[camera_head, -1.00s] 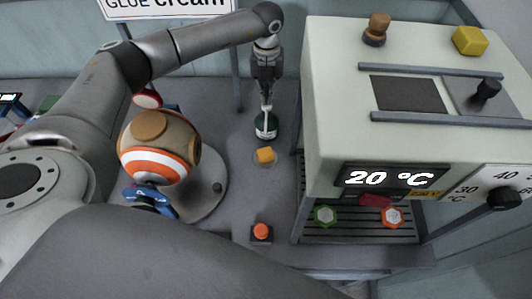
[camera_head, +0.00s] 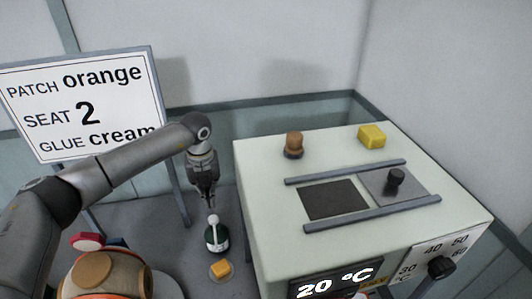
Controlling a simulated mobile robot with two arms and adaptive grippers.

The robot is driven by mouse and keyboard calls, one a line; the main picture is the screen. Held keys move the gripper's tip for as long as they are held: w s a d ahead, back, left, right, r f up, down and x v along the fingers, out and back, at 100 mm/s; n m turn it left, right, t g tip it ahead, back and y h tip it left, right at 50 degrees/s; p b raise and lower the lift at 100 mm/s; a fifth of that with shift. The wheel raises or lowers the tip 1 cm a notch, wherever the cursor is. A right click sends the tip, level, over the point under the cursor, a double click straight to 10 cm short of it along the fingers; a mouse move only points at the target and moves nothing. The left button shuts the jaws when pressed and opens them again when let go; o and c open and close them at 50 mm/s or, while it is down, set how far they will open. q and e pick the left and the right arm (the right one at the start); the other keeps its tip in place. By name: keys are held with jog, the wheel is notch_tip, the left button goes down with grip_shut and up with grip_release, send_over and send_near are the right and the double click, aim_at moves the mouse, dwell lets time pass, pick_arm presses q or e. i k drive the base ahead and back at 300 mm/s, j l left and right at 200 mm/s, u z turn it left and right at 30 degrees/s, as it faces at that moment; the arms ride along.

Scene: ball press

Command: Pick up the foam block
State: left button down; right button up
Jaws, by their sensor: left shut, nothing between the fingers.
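A yellow block (camera_head: 371,136), which looks like the foam block, lies on the back right of the white cabinet's top. A smaller orange-yellow cube (camera_head: 221,269) sits on a small round base on the floor-level surface, left of the cabinet. My left gripper (camera_head: 212,207) points down, shut and empty, left of the cabinet and well away from the yellow block. It is just above a dark green bottle with a white label and pale top (camera_head: 216,236); I cannot tell whether they touch. My right gripper is out of view.
The white cabinet (camera_head: 262,195) carries a brown knobbed stopper (camera_head: 293,144), two rails and a sliding plate with a black knob (camera_head: 396,180) beside a dark opening. A sign (camera_head: 85,105) reads patch orange, seat 2, glue cream.

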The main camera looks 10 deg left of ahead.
aim_at(221, 268)
jog(key=k, duration=1.5)
